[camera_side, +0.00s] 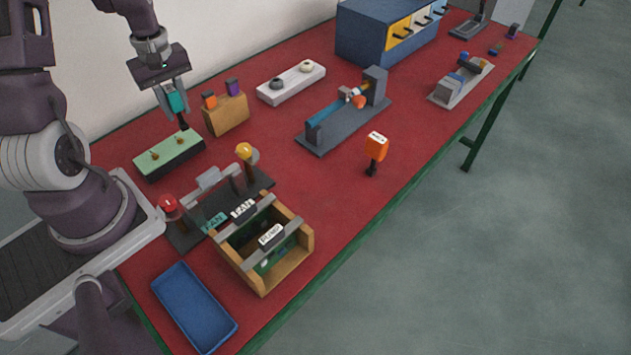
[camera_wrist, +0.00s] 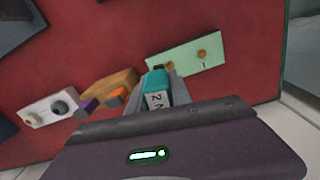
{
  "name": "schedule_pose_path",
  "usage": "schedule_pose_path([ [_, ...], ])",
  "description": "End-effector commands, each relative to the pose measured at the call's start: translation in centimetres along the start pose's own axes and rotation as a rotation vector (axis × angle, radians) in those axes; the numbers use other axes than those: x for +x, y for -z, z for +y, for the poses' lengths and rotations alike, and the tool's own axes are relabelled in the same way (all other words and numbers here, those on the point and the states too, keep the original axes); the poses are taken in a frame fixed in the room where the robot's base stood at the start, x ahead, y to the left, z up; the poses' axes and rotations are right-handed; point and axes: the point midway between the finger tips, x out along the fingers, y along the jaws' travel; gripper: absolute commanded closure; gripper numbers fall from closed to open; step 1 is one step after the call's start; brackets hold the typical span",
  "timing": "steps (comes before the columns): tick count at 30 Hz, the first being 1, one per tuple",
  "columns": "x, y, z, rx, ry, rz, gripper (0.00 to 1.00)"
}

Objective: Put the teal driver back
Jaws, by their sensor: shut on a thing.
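My gripper (camera_side: 174,108) is shut on the teal driver (camera_side: 177,101), which hangs with its dark shank down. The driver also shows between the fingers in the wrist view (camera_wrist: 155,86), with a marked label on its handle. A wooden rack (camera_side: 227,118) stands just right of it in the side view and holds an orange-handled driver (camera_side: 209,100) and a purple-handled driver (camera_side: 233,87). A green-topped block (camera_side: 160,158) with brass screws lies below the gripper. The shank's end is near the block's right end; whether they touch I cannot tell.
A white block with round parts (camera_side: 301,85) lies beyond the rack. A grey fixture (camera_side: 340,127), an orange upright tool (camera_side: 376,147), a wooden open box (camera_side: 304,245) and a blue tray (camera_side: 190,310) stand on the red table. Red surface is clear right of the rack.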

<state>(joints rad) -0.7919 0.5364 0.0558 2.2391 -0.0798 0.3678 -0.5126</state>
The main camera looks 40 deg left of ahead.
Motion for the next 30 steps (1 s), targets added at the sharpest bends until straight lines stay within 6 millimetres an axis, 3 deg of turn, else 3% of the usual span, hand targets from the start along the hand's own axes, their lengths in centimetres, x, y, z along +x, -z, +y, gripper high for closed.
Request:
schedule_pose_path([
  [5,-0.4,-4.0,6.2,0.277,-0.003,0.001,1.00],
  [8,-0.7,-7.6,9.9,0.464,-0.004,0.000,1.00],
  [11,-1.1,-12.5,13.4,0.676,-0.005,0.000,1.00],
  [15,-1.8,-21.1,17.0,0.988,-0.004,0.000,1.00],
  [18,-2.3,-26.7,18.0,1.175,-0.002,0.000,1.00],
  [22,-2.7,-31.9,18.2,1.340,-0.002,0.001,1.00],
  [26,-2.7,-34.4,18.0,1.417,0.000,0.001,1.00],
  [30,0.3,-34.9,17.8,1.432,0.006,-0.003,1.00],
])
